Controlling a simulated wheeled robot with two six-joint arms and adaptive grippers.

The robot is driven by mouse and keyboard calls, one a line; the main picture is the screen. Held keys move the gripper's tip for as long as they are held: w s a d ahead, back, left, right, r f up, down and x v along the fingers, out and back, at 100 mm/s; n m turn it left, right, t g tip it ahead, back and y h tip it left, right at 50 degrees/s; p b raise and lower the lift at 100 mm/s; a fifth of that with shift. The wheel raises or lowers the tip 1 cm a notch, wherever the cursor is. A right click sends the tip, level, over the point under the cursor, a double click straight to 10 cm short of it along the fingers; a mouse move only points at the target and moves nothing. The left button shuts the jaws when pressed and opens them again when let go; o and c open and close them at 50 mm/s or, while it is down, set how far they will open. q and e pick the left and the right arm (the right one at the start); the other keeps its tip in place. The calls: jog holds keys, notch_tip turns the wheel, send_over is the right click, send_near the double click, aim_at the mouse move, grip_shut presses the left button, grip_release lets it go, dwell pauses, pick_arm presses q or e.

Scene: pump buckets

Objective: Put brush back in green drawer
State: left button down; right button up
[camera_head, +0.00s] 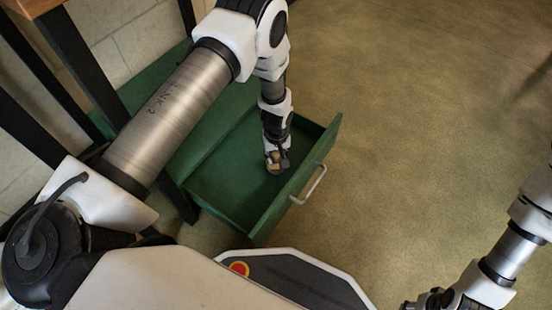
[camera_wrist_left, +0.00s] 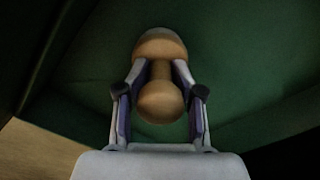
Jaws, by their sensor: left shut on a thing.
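The green drawer (camera_head: 222,190) is pulled open from its green cabinet, with a pale handle (camera_head: 308,185) on its front. My left gripper (camera_head: 277,160) reaches down into the drawer space near the front panel. In the left wrist view, my left gripper (camera_wrist_left: 160,95) is shut on the neck of the brush (camera_wrist_left: 160,103), which has a round tan wooden knob and a wider wooden head beyond it. Green drawer surfaces lie behind the brush. I cannot tell whether the brush touches the drawer floor. My right gripper (camera_head: 428,300) is at the bottom right, partly cut off, its jaws unclear.
A dark-legged table (camera_head: 75,65) stands at the left by a pale block wall (camera_head: 120,40). The drawer's side and front walls rise close around my left gripper. The floor (camera_head: 420,120) to the right is open and clear.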

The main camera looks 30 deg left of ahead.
pick_arm(q)
jog(key=shift+r, duration=0.15)
jog(key=c, duration=0.7)
grip_release()
jog(key=shift+f, duration=0.2)
notch_tip(320, 180, up, 12)
jog(key=p, duration=0.6)
jog(key=shift+d+r, duration=0.1)
jog(key=shift+r, duration=0.15)
jog(key=s+f+m, duration=0.1)
jog(key=s+m, duration=0.1)
jog(key=s, duration=0.6)
jog(key=s+a+f+m, duration=0.1)
jog(key=s+m, duration=0.1)
jog(key=s, duration=0.7)
jog(key=s+f+m, duration=0.1)
jog(key=s+m, duration=0.2)
jog(key=s, duration=0.6)
jog(key=shift+s+a+f, duration=0.15)
jog(key=shift+s+a, duration=0.05)
jog(key=shift+a, duration=0.05)
